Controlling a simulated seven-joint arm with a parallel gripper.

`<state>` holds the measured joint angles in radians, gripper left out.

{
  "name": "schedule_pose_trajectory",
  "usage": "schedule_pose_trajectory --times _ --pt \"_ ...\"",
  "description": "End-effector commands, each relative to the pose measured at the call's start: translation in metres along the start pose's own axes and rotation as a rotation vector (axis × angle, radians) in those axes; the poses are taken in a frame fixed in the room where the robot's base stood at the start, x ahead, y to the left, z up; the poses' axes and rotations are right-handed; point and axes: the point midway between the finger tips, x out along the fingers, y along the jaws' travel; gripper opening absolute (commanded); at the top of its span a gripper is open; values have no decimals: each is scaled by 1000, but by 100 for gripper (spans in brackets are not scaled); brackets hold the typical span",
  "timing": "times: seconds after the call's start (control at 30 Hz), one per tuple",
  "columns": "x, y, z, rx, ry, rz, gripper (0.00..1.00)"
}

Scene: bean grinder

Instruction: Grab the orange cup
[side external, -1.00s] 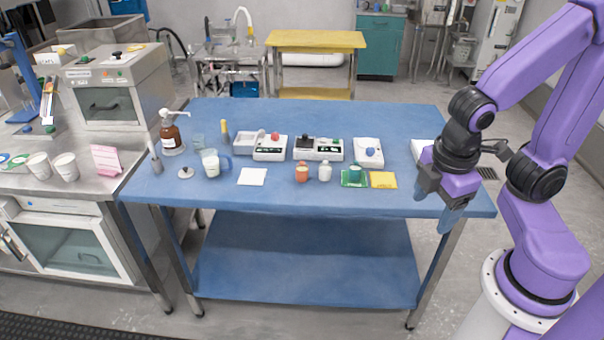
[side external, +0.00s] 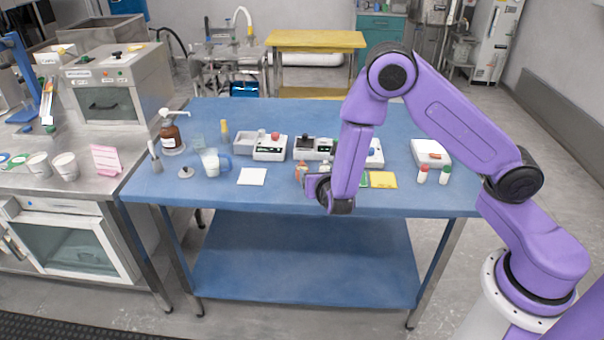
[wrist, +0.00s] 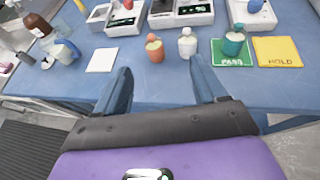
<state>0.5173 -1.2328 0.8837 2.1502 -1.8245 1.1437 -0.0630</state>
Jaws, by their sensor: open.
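The orange cup (wrist: 154,50) stands on the blue table (wrist: 170,83), left of a small white bottle (wrist: 187,43) in the wrist view. In the side view the orange cup (side external: 299,170) is partly hidden by my arm. My gripper (wrist: 160,80) is open, with its two blue fingers spread and nothing between them. The fingers point towards the table, and the cup lies beyond the fingertips, roughly between their lines. In the side view my gripper (side external: 322,188) is at the table's front edge, close to the cup; its fingers are hard to make out.
A green PASS card (wrist: 232,60) with a teal cup (wrist: 233,42) and a yellow HOLD card (wrist: 278,52) lie to the right. A white square (wrist: 102,60) lies left. White devices (side external: 270,147) stand behind. The table between fingers and cup is clear.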

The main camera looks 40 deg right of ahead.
Motion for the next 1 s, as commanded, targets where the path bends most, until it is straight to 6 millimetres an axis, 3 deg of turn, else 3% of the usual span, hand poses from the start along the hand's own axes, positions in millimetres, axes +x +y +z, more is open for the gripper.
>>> schedule_pose_trajectory --times 0.27,0.7,1.0 --pt "22 10 -14 -74 -4 54 71" --pt "102 13 -14 -72 -4 52 71" --pt "132 16 -14 -73 -4 54 71"
